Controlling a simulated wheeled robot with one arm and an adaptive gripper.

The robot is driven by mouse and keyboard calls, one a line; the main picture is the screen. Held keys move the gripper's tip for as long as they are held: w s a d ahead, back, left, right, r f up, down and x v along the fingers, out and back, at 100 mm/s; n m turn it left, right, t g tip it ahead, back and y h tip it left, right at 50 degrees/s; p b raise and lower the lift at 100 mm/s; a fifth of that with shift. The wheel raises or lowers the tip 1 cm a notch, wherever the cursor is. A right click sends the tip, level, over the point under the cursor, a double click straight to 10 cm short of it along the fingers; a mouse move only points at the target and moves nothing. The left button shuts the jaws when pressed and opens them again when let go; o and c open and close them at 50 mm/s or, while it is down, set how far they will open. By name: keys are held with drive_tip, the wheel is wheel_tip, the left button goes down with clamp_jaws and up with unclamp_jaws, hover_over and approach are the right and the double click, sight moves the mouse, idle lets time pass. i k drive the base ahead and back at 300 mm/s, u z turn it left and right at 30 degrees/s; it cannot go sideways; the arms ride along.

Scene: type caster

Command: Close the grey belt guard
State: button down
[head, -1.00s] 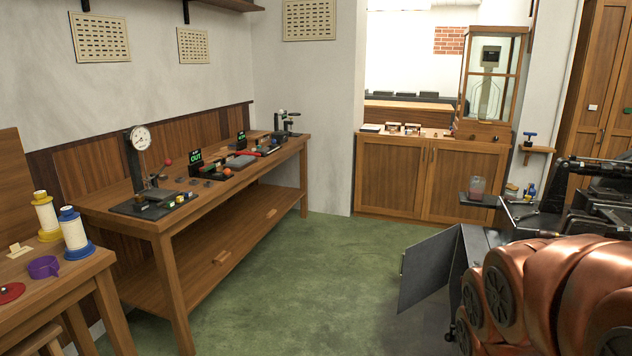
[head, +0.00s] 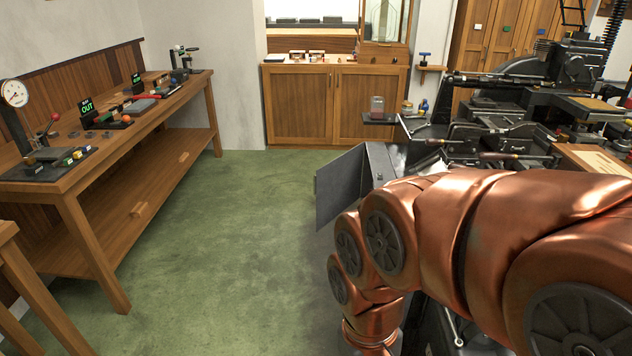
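The grey belt guard (head: 340,190) is a flat metal panel on the near left side of the dark casting machine (head: 500,125). It stands swung out from a grey box-like housing (head: 379,163), at an angle into the open floor, so it looks open. My copper-coloured arm crosses the lower right and hides the lower part of the housing and machine. The arm's lower links hang down just right of the panel. My gripper is not visible in the head view.
A long wooden workbench (head: 88,240) with gauges runs along the left wall. A wooden cabinet (head: 334,104) stands at the back. A small shelf with a jar (head: 377,107) juts from the machine. Green floor (head: 215,245) is clear between bench and guard.

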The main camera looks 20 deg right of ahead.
sight(337, 184)
drive_tip(key=u, duration=0.85)
drive_tip(key=k, duration=1.15)
drive_tip(key=u, duration=0.9)
drive_tip(key=i, duration=0.7)
drive_tip(key=z, duration=0.3)
drive_tip(key=i, duration=1.9)
drive_tip(key=z, duration=0.7)
drive_tip(key=i, duration=1.7)
drive_tip(key=z, duration=1.65)
drive_tip(key=i, duration=0.9)
drive_tip(key=z, duration=1.35)
drive_tip(key=i, duration=0.3)
drive_tip(key=u, duration=0.25)
drive_tip(key=k, duration=0.35)
drive_tip(key=u, duration=1.05)
drive_tip(key=i, duration=0.1)
drive_tip(key=z, duration=0.4)
